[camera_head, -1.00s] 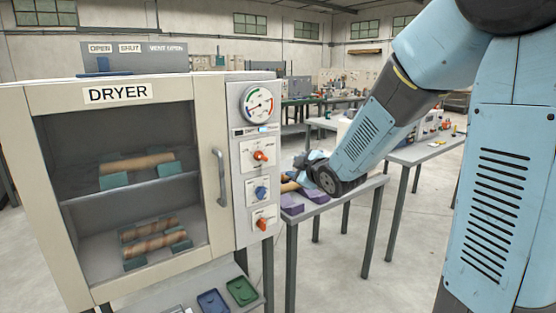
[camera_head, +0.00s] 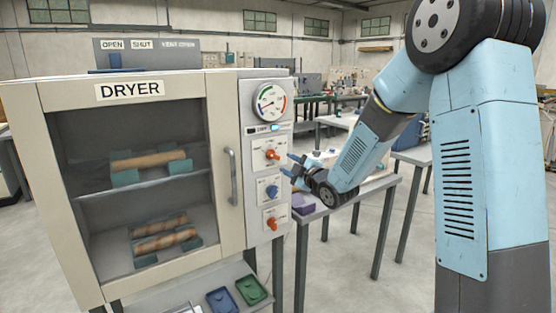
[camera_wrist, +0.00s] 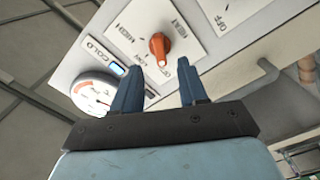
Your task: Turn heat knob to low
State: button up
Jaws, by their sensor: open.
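The heat knob (camera_head: 271,154) is the top orange knob on the dryer's (camera_head: 222,80) control panel, below the round gauge. In the wrist view the heat knob (camera_wrist: 158,47) sits on a white plate reading HEAT, HIGH, LOW and OFF. Its pale tip points down the picture, toward the small labels near my fingers; I cannot tell exactly which mark it meets. My gripper (camera_head: 292,165) is just right of the panel, open and empty, fingers toward the knob. In the wrist view the fingers of my gripper (camera_wrist: 159,70) are spread, with the knob between and beyond them, apparently untouched.
The gauge (camera_head: 269,101) is above the knob. A blue knob (camera_head: 272,192) and another orange knob (camera_head: 271,223) are below. The dryer door handle (camera_head: 232,177) protrudes at left. A table (camera_head: 345,197) stands under my forearm. Trays (camera_head: 221,299) lie below the dryer.

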aim_at(276, 158)
jog(key=x, duration=0.7)
jog(key=shift+w+a, duration=0.1)
jog(key=shift+w, duration=0.1)
jog(key=shift+c, duration=0.2)
grip_shut()
